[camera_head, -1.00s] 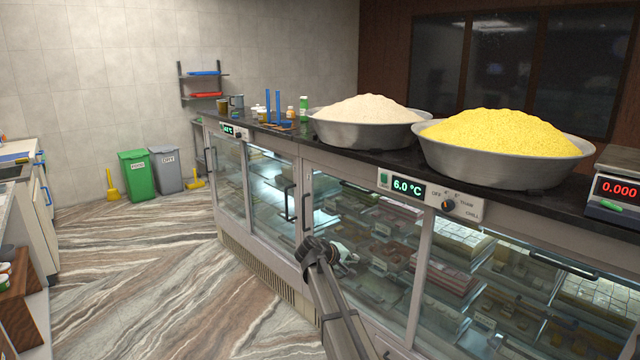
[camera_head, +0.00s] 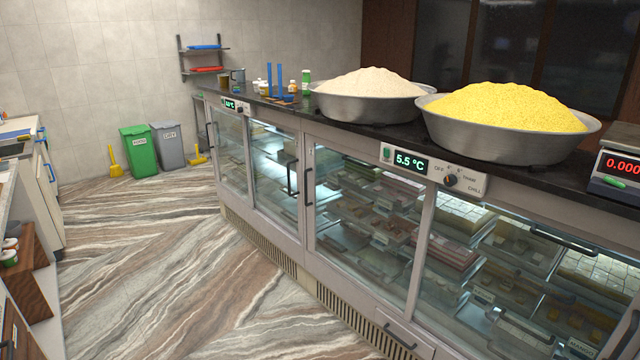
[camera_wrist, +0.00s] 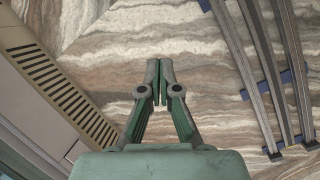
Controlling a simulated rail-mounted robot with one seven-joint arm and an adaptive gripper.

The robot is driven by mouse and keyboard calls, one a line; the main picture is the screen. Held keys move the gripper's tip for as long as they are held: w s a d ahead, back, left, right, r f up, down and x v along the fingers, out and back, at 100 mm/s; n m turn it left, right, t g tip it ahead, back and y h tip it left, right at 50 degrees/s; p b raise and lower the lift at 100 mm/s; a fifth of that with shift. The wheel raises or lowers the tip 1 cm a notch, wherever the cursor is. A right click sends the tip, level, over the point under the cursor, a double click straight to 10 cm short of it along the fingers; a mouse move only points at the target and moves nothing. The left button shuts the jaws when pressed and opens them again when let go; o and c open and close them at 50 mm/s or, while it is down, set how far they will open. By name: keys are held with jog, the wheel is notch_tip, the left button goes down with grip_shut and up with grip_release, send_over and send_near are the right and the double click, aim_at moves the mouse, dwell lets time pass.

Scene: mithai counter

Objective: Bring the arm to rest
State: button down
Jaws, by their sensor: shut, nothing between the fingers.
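My gripper (camera_wrist: 157,82) shows only in the wrist view. It points down over the marble-patterned floor (camera_wrist: 220,85). Its green-grey fingers are together at the tips, with nothing between them. The vented base of the counter (camera_wrist: 65,95) is to its left in that view, apart from the fingers. In the head view neither my arm nor my gripper is in sight.
The glass display counter (camera_head: 300,250) fills the right side, with a steel bowl of white grains (camera_head: 372,108) and a bowl of yellow grains (camera_head: 510,150) on top. A scale (camera_head: 617,165) is at far right. Green (camera_head: 139,152) and grey bins (camera_head: 168,146) stand at the back. The floor at left is open.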

jog(key=s+f+m+g, duration=0.1)
jog(key=s+f+g, duration=0.1)
jog(key=s, duration=0.9)
jog(key=s+d+f+g+y, duration=0.1)
jog(key=s+g, duration=0.1)
jog(key=s, duration=1)
jog(key=shift+s+f+m+y, duration=0.2)
jog(key=shift+f+m+y, duration=0.1)
jog(key=shift+f+m, duration=0.1)
jog(key=shift+d, duration=0.1)
